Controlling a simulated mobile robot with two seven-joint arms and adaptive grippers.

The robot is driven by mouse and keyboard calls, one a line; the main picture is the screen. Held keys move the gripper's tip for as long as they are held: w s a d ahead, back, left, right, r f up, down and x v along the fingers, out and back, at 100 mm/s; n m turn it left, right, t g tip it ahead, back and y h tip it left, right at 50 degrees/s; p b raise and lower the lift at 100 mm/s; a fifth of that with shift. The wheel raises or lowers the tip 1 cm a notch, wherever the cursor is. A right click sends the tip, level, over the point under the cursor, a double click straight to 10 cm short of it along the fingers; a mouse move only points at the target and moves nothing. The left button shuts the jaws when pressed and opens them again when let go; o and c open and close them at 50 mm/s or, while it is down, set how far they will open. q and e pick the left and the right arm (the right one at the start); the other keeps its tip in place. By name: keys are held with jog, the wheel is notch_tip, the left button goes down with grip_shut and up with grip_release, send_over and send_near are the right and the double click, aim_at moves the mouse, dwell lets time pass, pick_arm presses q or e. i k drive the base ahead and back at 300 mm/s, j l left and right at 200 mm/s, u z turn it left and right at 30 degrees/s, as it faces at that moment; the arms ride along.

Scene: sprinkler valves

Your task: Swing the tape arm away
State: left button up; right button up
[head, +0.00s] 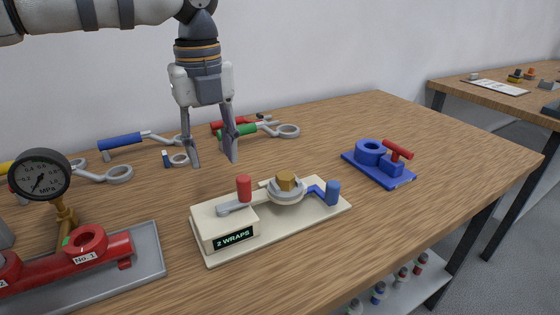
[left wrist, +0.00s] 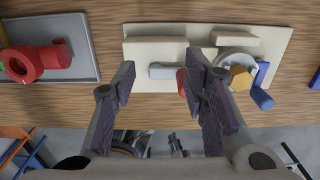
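A cream wrapping device (head: 270,230) with a "2 WRAPS" display stands on the table. A grey arm (head: 237,207) with an upright red knob (head: 244,188) lies along its top. A brass hex fitting (head: 286,184) sits in a grey ring at the centre; a blue crank (head: 333,191) is at the right end. My left gripper (head: 212,160) is open and empty, pointing down, above and apart from the device. In the left wrist view the grey arm (left wrist: 165,72) shows between the fingers (left wrist: 160,75); the red knob (left wrist: 181,82) is partly hidden by the right finger. My right gripper is out of view.
A grey tray with a red manifold (head: 105,251) and a pressure gauge (head: 39,175) stands at left. A blue fixture (head: 379,164) with a red handle is at right. The table's right part is clear.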

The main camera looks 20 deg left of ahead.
aim_at(331, 197)
jog(key=k+l, duration=1.25)
